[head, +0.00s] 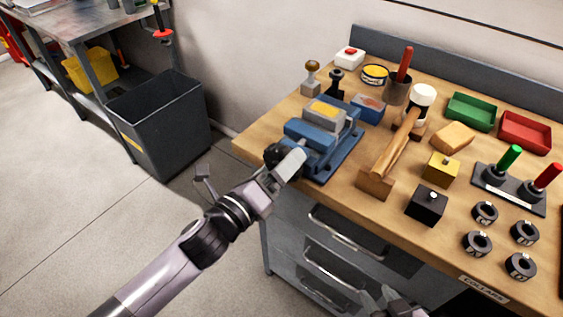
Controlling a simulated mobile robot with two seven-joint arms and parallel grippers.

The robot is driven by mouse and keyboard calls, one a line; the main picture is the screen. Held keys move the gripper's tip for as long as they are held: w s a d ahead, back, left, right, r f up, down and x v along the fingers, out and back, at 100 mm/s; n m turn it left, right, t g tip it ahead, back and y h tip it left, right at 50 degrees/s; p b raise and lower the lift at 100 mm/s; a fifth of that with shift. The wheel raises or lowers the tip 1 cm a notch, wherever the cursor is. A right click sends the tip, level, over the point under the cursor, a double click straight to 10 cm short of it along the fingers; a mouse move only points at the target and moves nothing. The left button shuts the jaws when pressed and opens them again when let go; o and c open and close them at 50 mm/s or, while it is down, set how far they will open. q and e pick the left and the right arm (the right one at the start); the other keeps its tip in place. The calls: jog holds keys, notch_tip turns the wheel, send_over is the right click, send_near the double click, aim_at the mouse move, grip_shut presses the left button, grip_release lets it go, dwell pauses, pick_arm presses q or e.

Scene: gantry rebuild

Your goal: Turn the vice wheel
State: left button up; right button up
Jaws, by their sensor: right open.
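The blue vice (340,150) stands at the left front edge of the wooden bench, with a grey and yellow piece (324,112) at its top. A dark round part, seemingly the vice wheel (274,153), shows at its near left end, mostly hidden by my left gripper. My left gripper (289,165) is at the wheel; I cannot tell whether it touches it, and its fingers are not clear. My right gripper (383,297) is low at the bottom edge, in front of the drawers, its two fingers apart and empty, partly cut off.
A wooden-handled mallet (398,145) lies right of the vice, beside a black block (426,205) and a yellow block (440,169). Several dark collars (477,243) sit at the front right. Drawer handles (345,222) stick out below. A dark bin (160,125) stands left.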

pick_arm(q)
jog(key=v, duration=0.5)
jog(key=shift+s+a, duration=0.25)
jog(key=shift+s, duration=0.05)
jog(key=s+a+f+n+g+y, duration=0.1)
jog(key=s+a+f+n+y, duration=0.1)
jog(key=s+a+f+n, duration=0.2)
jog(key=s+a+f+n+g+y, duration=0.1)
jog(key=s+a+f+n+y, duration=0.2)
jog(key=f+n, duration=0.7)
jog(key=s+a+f+n+g+y, duration=0.2)
jog(key=s+a+f+n, duration=0.4)
jog(key=n, duration=1.1)
jog(key=a+f+y, duration=0.1)
jog(key=a, duration=0.2)
jog(key=shift+s, duration=0.25)
jog(key=shift+f, duration=0.1)
